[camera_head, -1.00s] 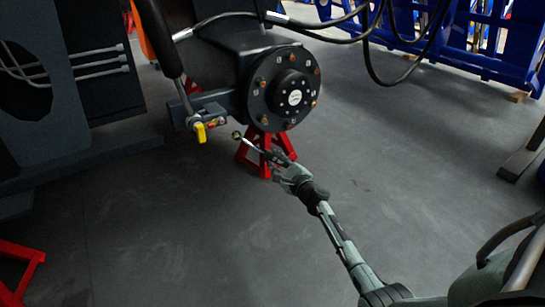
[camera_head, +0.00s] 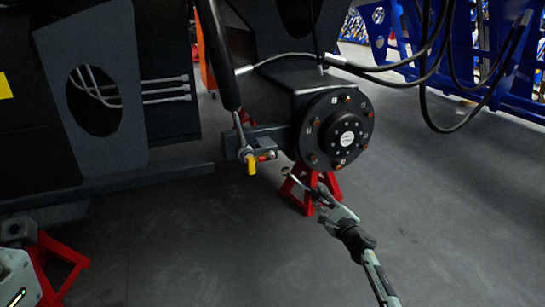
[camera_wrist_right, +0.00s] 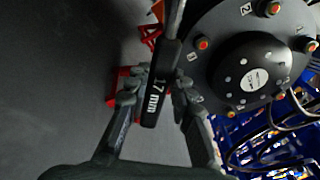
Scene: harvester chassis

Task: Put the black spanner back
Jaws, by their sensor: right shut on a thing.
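The black spanner (camera_head: 303,185) is in my right gripper (camera_head: 322,198), in the middle of the head view. Its metal ring end points up and left, in front of a red stand. In the right wrist view, the spanner's black handle (camera_wrist_right: 152,105), marked "17 mm", lies between the two fingers of the right gripper (camera_wrist_right: 156,90), which is shut on it. The round black wheel hub (camera_head: 338,128) with copper-coloured bolts is just behind and above; it also shows in the right wrist view (camera_wrist_right: 240,75). My left gripper is not in view.
A red stand (camera_head: 325,186) is under the hub. A yellow-handled valve (camera_head: 251,164) hangs left of it. Black hoses (camera_head: 400,73) loop at upper right near a blue frame (camera_head: 493,60). Another red stand (camera_head: 58,262) is at lower left. The floor at right is clear.

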